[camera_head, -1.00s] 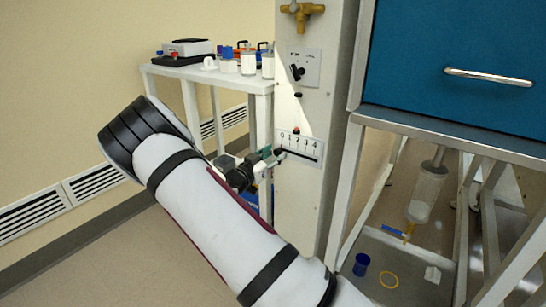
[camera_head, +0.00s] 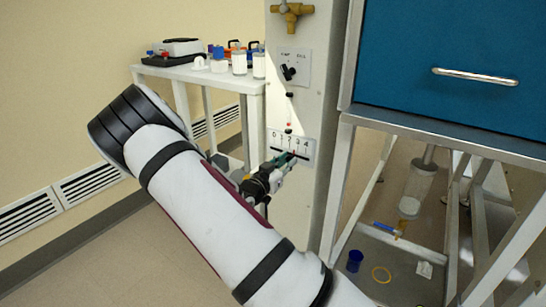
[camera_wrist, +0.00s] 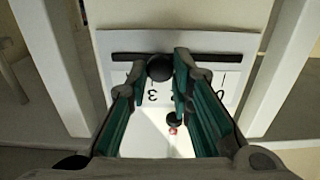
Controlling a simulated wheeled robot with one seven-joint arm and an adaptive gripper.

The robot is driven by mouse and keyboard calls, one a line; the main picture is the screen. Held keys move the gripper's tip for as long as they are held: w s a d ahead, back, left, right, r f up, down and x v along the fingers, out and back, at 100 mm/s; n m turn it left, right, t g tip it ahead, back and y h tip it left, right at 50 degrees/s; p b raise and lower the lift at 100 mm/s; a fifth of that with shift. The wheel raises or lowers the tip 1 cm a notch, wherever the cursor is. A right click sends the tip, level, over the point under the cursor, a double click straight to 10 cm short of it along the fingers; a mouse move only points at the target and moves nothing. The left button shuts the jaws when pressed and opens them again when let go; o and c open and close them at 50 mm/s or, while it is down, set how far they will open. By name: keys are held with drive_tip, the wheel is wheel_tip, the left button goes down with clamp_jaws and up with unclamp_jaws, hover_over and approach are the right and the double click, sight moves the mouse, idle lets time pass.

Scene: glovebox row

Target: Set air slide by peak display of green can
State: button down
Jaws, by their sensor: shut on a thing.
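The air slide is a scale plate (camera_head: 307,145) numbered 0 to 4, with a dark horizontal slot, on the pale column. It also shows upside down in the wrist view (camera_wrist: 230,42). My gripper (camera_head: 287,160) is at the slot. In the wrist view its green-lined fingers (camera_wrist: 162,70) are shut on the round black knob (camera_wrist: 158,67). The knob stands close to the 3; one finger partly hides the scale. I cannot make out a green can or a peak display.
A valve (camera_head: 291,12) and a small switch plate (camera_head: 290,67) are above the scale. A white side table (camera_head: 190,72) holds bottles and instruments at left. The blue cabinet (camera_head: 445,60) and its metal frame stand at right. A blue cup (camera_head: 355,261) is low down.

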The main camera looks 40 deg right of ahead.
drive_tip(key=shift+s+d, duration=0.15)
drive_tip(key=shift+s, duration=0.35)
drive_tip(key=c, duration=1.4)
unclamp_jaws()
drive_tip(key=v, duration=1.2)
